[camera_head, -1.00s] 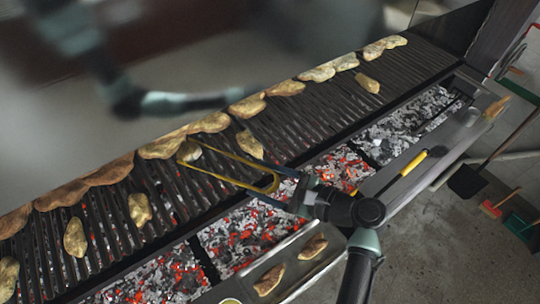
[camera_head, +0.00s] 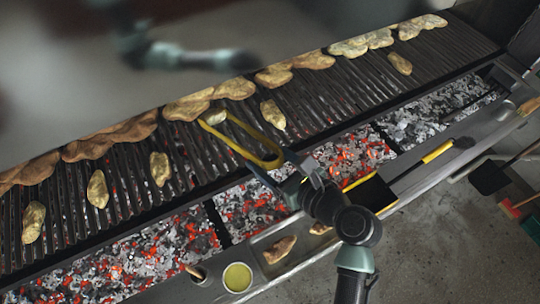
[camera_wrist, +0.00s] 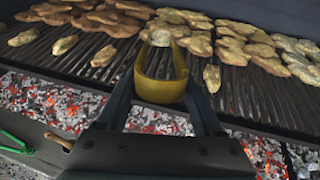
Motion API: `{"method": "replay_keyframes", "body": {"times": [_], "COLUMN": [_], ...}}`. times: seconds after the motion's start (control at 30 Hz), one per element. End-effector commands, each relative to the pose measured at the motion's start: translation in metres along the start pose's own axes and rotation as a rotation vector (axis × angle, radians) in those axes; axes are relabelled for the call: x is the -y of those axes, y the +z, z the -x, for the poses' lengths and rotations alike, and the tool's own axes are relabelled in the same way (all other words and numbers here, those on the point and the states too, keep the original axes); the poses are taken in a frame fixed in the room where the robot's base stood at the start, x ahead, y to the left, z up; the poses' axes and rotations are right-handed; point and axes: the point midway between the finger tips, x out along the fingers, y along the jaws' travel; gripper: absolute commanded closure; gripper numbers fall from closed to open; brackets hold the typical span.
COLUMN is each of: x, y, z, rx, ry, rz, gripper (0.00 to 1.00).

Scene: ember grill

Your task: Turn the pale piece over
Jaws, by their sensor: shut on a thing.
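My gripper (camera_head: 286,170) is shut on the bend of a pair of yellow tongs (camera_head: 246,144). In the wrist view, my gripper's two dark fingers (camera_wrist: 161,98) flank the yellow bend of the tongs (camera_wrist: 160,88). The tongs reach out over the grill grate. A small pale piece (camera_head: 213,117) sits between the tong tips, beside the back row of pieces; it also shows in the wrist view (camera_wrist: 160,38). I cannot tell whether the tips squeeze it or whether it is lifted off the bars.
Browner pieces (camera_head: 110,138) crowd the back of the grate, and single pieces (camera_head: 160,168), (camera_head: 272,115) lie nearer the front. Glowing coals (camera_head: 165,250) lie below the front edge. A bowl of yellow liquid (camera_head: 237,277) and a yellow-handled tool (camera_head: 437,152) are on the front ledge.

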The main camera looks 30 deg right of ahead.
Motion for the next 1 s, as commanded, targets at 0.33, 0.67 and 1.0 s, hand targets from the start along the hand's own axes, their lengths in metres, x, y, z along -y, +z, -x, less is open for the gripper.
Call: {"method": "replay_keyframes", "body": {"times": [0.33,0.67,1.0], "x": [0.001,0.001,0.001], "y": [-0.014,-0.039,-0.058], "z": [-0.009,-0.025,-0.037], "rx": [0.004,0.004,0.004], "ry": [0.001,0.001,0.000], "rz": [0.001,0.000,0.002], "gripper": [1.00,1.00,1.00]}}
